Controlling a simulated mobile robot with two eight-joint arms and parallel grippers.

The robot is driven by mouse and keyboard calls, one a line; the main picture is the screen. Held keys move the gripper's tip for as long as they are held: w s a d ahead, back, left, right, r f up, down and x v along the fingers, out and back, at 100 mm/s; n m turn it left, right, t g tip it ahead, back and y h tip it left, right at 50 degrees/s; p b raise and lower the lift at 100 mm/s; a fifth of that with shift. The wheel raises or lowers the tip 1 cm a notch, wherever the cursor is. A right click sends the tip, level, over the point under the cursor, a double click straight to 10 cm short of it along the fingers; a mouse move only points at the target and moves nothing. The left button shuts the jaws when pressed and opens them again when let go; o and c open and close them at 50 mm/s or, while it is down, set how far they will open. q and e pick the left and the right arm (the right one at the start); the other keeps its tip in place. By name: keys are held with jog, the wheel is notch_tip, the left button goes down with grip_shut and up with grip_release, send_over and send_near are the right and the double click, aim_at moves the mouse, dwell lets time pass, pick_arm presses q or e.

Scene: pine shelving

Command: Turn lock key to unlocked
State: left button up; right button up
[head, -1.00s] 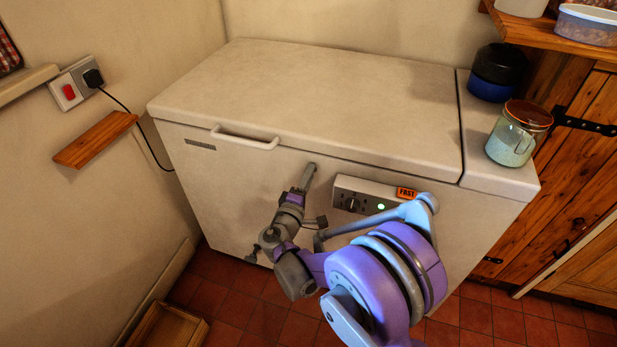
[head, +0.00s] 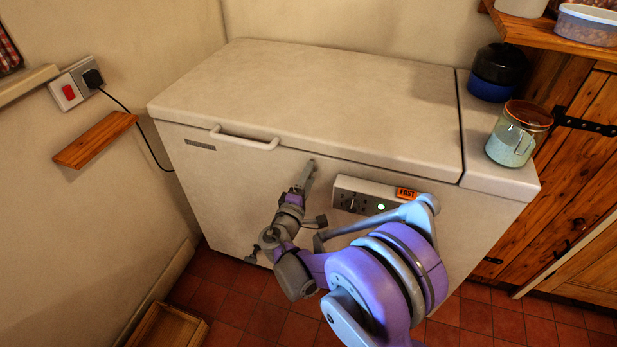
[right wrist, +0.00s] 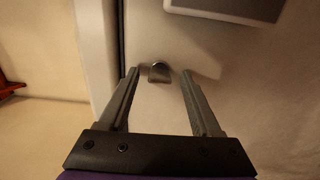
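The lock key (right wrist: 159,71) is a small, rounded metal piece on the white front of the chest freezer (head: 215,185), just below the lid seam. In the right wrist view it lies between the tips of my right gripper (right wrist: 159,76). The two fingers are apart, with a gap on each side of the key. In the head view my right gripper (head: 309,170) is at the freezer front, left of the control panel, and hides the key. I cannot tell which way the key is turned. My left gripper is not in view.
The control panel (head: 340,196) has dark dials, a lit green light and an orange FAST tag (head: 407,193). The freezer lid (head: 320,100) is closed, with a white handle (head: 245,139). A glass jar (head: 513,143) and a dark blue pot (head: 494,75) stand on its right end.

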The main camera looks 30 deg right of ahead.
jog(key=v, duration=1)
jog(key=shift+s+a+p, duration=0.25)
jog(key=shift+s+p, duration=0.05)
jog(key=shift+s, duration=0.05)
jog(key=shift+d, duration=0.1)
